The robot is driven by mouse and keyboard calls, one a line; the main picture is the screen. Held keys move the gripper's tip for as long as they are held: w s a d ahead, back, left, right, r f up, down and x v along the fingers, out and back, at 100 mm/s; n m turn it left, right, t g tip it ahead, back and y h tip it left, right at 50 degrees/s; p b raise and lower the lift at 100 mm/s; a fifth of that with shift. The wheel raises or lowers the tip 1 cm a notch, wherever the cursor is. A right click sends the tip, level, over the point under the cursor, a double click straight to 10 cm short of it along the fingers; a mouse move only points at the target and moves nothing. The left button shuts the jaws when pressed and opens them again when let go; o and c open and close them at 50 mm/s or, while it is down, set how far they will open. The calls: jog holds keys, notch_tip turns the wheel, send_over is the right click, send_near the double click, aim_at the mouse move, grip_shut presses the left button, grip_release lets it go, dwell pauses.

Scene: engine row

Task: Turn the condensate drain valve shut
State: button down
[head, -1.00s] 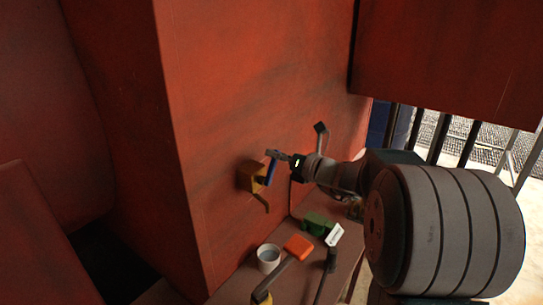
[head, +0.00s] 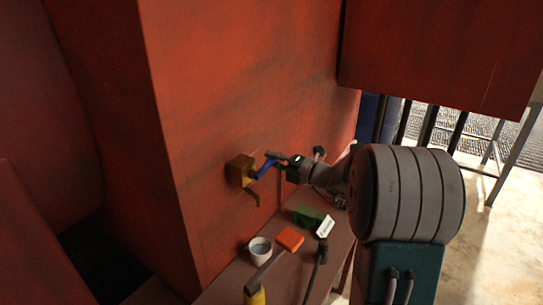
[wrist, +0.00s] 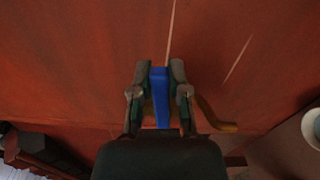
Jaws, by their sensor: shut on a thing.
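The condensate drain valve is a brass body (head: 240,169) on the red engine wall, with a bent spout below it. Its blue lever handle (head: 264,169) slants up and to the right from the body in the head view. My gripper (head: 272,160) is at the outer part of this lever. In the wrist view the blue lever (wrist: 159,96) lies between the two fingers of my gripper (wrist: 160,75), which are shut on it. The brass spout (wrist: 217,119) shows to the right there.
A shelf (head: 228,285) below the valve holds a white cup (head: 260,251), an orange block (head: 290,239), a green block (head: 308,215) and a white tag (head: 325,227). A yellow-ended tool (head: 255,295) lies at the front. A red panel (head: 440,55) overhangs at upper right.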

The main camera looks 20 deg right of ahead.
jog(key=shift+w+d+f+m, duration=0.15)
jog(key=shift+f+m, duration=0.5)
jog(key=shift+m, duration=0.35)
jog(key=shift+f, duration=0.1)
jog(key=c, duration=0.6)
grip_release()
jog(key=shift+d, duration=0.15)
jog(key=v, duration=1.2)
